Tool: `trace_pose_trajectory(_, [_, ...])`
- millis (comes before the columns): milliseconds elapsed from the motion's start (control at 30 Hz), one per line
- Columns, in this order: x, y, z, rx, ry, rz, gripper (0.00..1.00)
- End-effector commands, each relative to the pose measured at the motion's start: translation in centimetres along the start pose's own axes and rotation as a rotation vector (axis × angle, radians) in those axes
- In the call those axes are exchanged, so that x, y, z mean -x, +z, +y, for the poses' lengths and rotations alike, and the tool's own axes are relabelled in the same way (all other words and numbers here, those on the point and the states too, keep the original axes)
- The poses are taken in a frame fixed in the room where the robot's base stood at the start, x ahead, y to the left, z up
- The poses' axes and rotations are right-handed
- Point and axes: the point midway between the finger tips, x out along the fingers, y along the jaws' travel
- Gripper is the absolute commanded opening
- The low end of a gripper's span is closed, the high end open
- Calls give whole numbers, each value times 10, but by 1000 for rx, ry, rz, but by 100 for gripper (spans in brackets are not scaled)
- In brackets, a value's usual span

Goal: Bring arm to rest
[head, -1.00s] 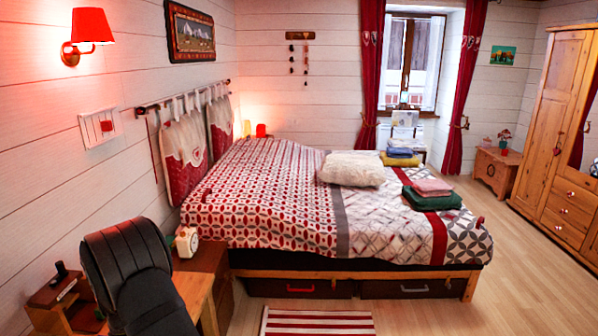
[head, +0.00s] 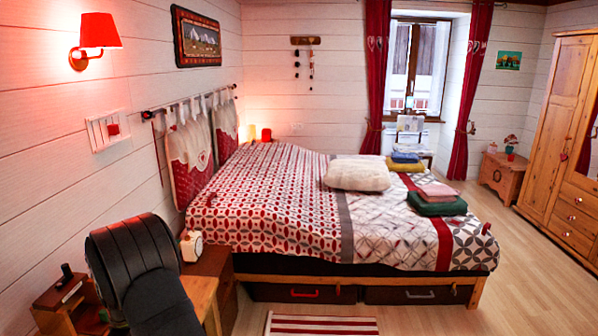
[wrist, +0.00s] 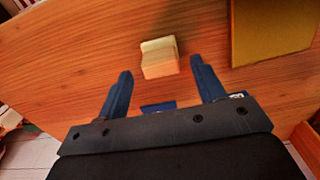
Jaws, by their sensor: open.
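My gripper (wrist: 161,66) shows in the wrist view with its two blue fingers spread apart and nothing between them. It is over a brown wooden surface (wrist: 80,60). A small pale cream block (wrist: 159,58) lies on that surface just beyond the fingertips, apart from them. A small blue thing (wrist: 158,107) shows between the finger bases, partly hidden by the gripper body. I cannot make out the fingers in the head view.
A yellowish flat panel (wrist: 272,28) lies at the upper right of the wrist view. In the head view, a white clock (head: 191,246) stands at the lower left, near the bed (head: 280,205). Open floor (head: 535,285) lies to the right.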

Motion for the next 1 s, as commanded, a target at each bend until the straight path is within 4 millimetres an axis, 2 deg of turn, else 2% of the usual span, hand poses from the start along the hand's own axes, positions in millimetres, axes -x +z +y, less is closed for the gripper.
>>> trace_pose_trajectory(100, [-26, 0, 0, 0, -1, -2, 63])
trace_pose_trajectory(200, [-41, 0, 0, 0, 1, 1, 63])
trace_pose_trajectory(233, [-28, -1, 1, 0, 5, 5, 63])
trace_pose_trajectory(400, [7, -1, 1, 1, 2, 4, 63])
trace_pose_trajectory(1000, [69, 100, 31, -3, 1, 1, 63])
